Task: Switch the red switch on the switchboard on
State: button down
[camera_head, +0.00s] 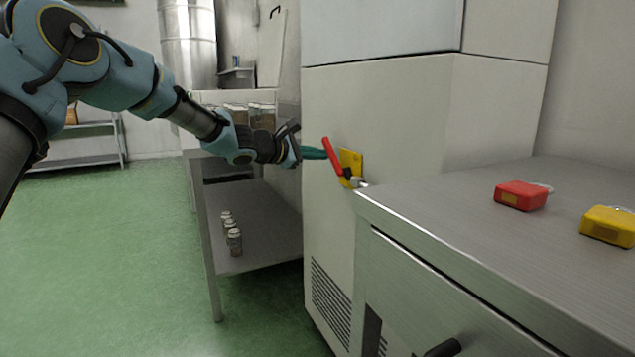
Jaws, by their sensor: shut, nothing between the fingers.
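The red switch (332,157) is a lever on a yellow plate (351,164) on the side of a pale cabinet (400,120). The lever slants, its upper end to the left and its lower end by the plate's lower part. My gripper (322,153) reaches in from the left with its fingers shut and empty. Its dark green fingertips are close to the lever's left side; I cannot tell whether they touch it. A small grey metal piece (356,182) is at the plate's lower edge.
A metal counter (450,215) stands at right, its corner close below the switch. A red padlock (522,195) and a yellow padlock (609,226) lie on it. A shelf table (265,215) with several jars stands behind my gripper. Green floor is clear at left.

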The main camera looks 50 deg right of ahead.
jog(key=s+m+h+b, duration=0.1)
jog(key=m+b, duration=0.1)
jog(key=b, duration=0.5)
jog(key=s+a+r+m+b, duration=0.1)
jog(key=m+b, duration=0.1)
jog(key=b, duration=0.6)
jog(key=s+r+m+t+h+b, duration=0.1)
jog(key=m+b, duration=0.1)
jog(key=b, duration=0.6)
jog(key=shift+s+a+r+m+h, duration=0.2)
jog(key=shift+s+r+m+h, duration=0.1)
jog(key=shift+m, duration=0.1)
jog(key=shift+s+a+r+b, duration=0.15)
jog(key=shift+s+b, duration=0.1)
jog(key=shift+b, duration=0.55)
jog(key=shift+s+r, duration=0.1)
jog(key=shift+r, duration=0.05)
